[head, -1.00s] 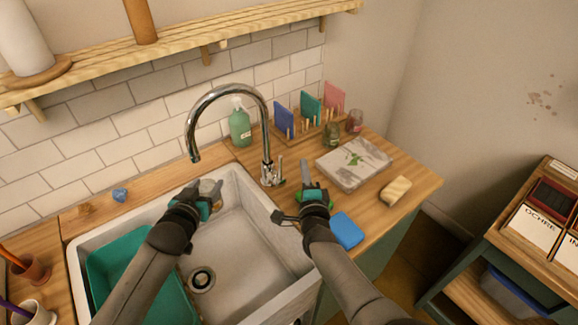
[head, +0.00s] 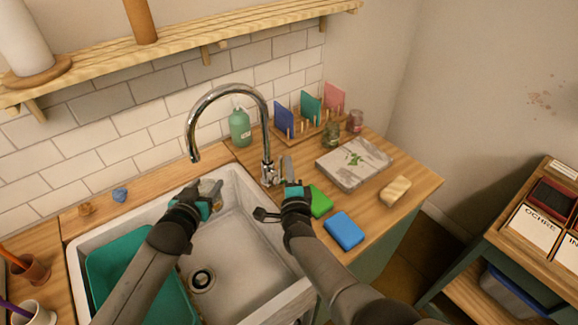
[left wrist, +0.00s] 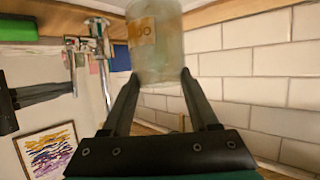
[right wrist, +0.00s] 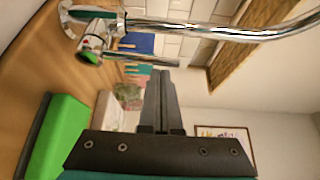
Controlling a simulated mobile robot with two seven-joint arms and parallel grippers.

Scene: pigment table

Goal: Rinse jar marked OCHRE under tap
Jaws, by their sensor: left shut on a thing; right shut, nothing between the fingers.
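My left gripper (head: 206,197) is shut on a clear glass jar (left wrist: 158,55) over the back of the sink. The jar has an orange-yellow label, with only part of its lettering visible. In the head view the jar (head: 213,187) is small and partly hidden by the gripper. The chrome tap (head: 231,88) arches over the sink, its spout end to the upper left of the jar. No water shows at the spout. My right gripper (head: 287,167) is shut and empty, just right of the tap's base and lever. The tap also shows in the right wrist view (right wrist: 180,29).
The white sink (head: 232,235) holds a teal basin (head: 130,275) at left. A green sponge (head: 320,201) and blue sponge (head: 344,230) lie right of the sink. A soap bottle (head: 240,127), rack (head: 308,132) and stone slab (head: 353,163) stand behind.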

